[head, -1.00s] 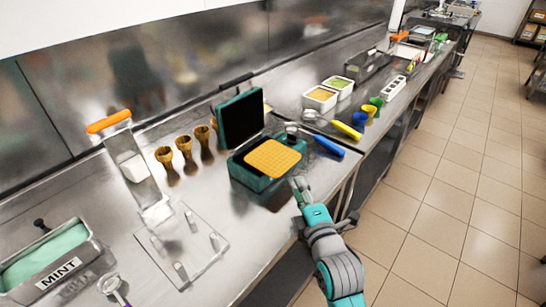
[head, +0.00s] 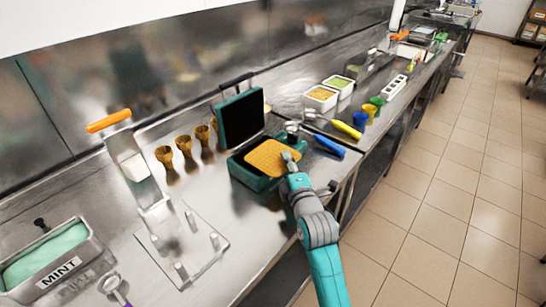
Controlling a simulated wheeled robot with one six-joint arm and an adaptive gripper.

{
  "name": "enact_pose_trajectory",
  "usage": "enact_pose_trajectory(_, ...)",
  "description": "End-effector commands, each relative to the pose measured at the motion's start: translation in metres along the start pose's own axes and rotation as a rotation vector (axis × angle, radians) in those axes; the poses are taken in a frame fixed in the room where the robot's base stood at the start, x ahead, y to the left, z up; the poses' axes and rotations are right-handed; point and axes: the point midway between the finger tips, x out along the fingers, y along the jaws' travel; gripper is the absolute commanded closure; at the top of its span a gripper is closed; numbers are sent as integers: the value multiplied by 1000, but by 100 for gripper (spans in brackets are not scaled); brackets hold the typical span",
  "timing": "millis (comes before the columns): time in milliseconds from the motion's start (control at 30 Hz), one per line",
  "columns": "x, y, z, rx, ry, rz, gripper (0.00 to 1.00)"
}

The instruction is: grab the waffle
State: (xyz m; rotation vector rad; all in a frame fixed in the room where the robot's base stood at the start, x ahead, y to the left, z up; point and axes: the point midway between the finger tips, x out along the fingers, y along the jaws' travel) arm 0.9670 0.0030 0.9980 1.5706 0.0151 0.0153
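The waffle (head: 268,156) is a flat golden square with a grid pattern. It lies on the lower plate of the open teal waffle iron (head: 250,177), whose dark lid (head: 240,118) stands upright behind it. My gripper (head: 289,158) is at the waffle's right edge and covers part of that side. The fingers are small and overlap the waffle in the head view, so I cannot tell whether they are open or shut or touch it.
Several cones (head: 184,148) stand left of the iron. A blue-handled scoop (head: 329,146) lies close to its right, near my gripper. White tubs (head: 320,98) stand farther back. A mint container (head: 50,260) and a clear rack (head: 183,245) are at left.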

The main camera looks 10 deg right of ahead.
Motion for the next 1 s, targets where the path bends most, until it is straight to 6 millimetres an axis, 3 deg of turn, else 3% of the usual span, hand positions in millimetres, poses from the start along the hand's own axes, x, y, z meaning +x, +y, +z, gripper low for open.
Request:
enact_pose_trajectory(233,2,0,0,0,0,0,65)
enact_pose_trajectory(367,2,0,0,0,0,0,97)
enact_pose_trajectory(400,2,0,0,0,0,0,100)
enact_pose_trajectory(767,1,1,0,0,0,0,100)
enact_pose_trajectory(1000,2,29,0,0,0,5,100)
